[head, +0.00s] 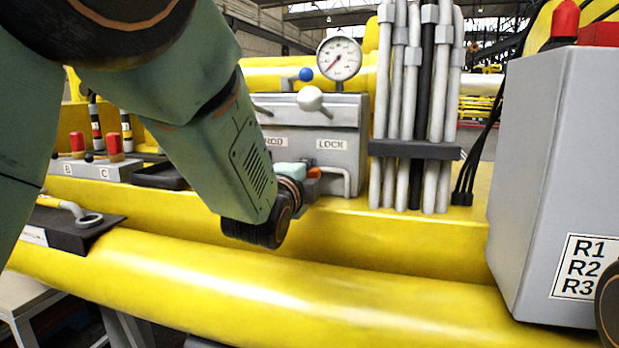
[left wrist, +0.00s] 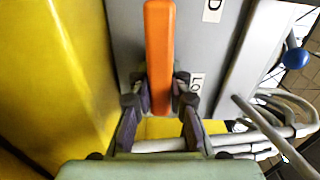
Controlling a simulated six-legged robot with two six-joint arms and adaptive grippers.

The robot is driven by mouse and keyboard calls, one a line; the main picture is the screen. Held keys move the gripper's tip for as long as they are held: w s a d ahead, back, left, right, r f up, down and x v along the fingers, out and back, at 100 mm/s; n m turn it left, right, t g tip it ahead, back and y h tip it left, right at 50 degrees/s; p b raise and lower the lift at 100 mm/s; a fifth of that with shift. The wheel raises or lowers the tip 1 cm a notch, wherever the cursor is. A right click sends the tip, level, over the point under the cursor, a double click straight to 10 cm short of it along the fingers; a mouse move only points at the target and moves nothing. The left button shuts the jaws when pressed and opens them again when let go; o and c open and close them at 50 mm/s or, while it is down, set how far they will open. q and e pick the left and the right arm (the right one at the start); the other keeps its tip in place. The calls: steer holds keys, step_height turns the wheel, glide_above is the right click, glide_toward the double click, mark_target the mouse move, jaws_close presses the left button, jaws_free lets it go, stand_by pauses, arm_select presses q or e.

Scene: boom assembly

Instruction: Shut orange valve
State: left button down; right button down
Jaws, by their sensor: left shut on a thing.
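The orange valve handle (left wrist: 159,50) shows in the left wrist view as a long orange bar in front of a grey panel. My left gripper (left wrist: 158,95) has its two dark fingers on either side of the handle's near end and is shut on it. In the head view, my left arm reaches down to the grey valve box, and only a small orange piece (head: 314,173) of the handle shows beside the left gripper (head: 304,182). The wrist hides most of the handle there. My right gripper is not in view.
The grey box (head: 345,110) carries a LOCK label, a white-knobbed lever (head: 310,99) and a gauge (head: 339,58). Grey and black hoses (head: 415,110) stand right of it. A grey R1–R3 cabinet (head: 545,170) is at right. A yellow boom (head: 300,285) runs across the front.

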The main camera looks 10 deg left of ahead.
arm_select(q)
steer(key=shift+s+f+m, duration=0.15)
steer(key=shift+f+m, duration=0.25)
steer(key=shift+f, duration=0.3)
steer(key=c, duration=1.4)
jaws_free()
steer(key=shift+o, duration=0.9)
steer(key=shift+r, duration=0.2)
steer(key=shift+r, duration=0.15)
